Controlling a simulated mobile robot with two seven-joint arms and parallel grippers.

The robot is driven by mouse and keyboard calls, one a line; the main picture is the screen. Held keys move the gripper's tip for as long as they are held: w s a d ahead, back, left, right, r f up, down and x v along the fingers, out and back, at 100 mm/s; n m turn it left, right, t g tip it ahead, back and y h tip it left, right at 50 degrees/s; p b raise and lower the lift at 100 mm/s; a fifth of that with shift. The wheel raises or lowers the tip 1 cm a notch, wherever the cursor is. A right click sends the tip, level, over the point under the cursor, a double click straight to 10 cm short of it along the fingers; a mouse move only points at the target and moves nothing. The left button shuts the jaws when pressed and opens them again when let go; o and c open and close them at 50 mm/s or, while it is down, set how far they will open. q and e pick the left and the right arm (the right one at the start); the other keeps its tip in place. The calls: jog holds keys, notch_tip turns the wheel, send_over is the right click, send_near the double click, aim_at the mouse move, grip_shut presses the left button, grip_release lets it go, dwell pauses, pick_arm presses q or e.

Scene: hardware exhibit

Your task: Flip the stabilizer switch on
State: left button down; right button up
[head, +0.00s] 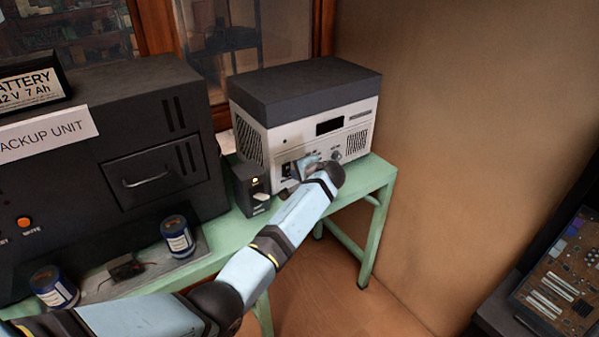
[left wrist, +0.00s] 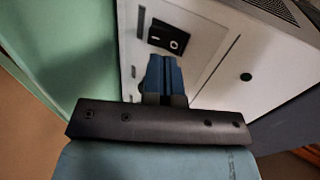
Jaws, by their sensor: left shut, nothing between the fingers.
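The stabilizer (head: 310,120) is a pale box with a dark grey top, standing at the right end of the green table. Its black rocker switch (left wrist: 168,38) with white marks shows in the left wrist view on the pale front panel. I cannot tell which side of the rocker is pressed. My left gripper (head: 303,167) is in front of the stabilizer's lower front. In the left wrist view its blue fingers (left wrist: 162,62) are shut and empty, pointing at the panel with the tips just below the switch in the picture. Whether they touch it is unclear. My right gripper is out of view.
A small black box (head: 251,190) stands just left of the stabilizer. The large dark backup unit (head: 150,150) fills the left side of the green table (head: 376,172). Blue cans (head: 177,236) stand in front of it. A circuit board (head: 560,280) is at far right.

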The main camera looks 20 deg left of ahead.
pick_arm(q)
jog(key=v, duration=1)
jog(key=shift+r, duration=0.3)
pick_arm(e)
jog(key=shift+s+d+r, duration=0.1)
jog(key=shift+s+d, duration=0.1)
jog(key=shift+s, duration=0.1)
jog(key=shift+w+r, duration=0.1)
pick_arm(q)
jog(key=shift+s, duration=0.1)
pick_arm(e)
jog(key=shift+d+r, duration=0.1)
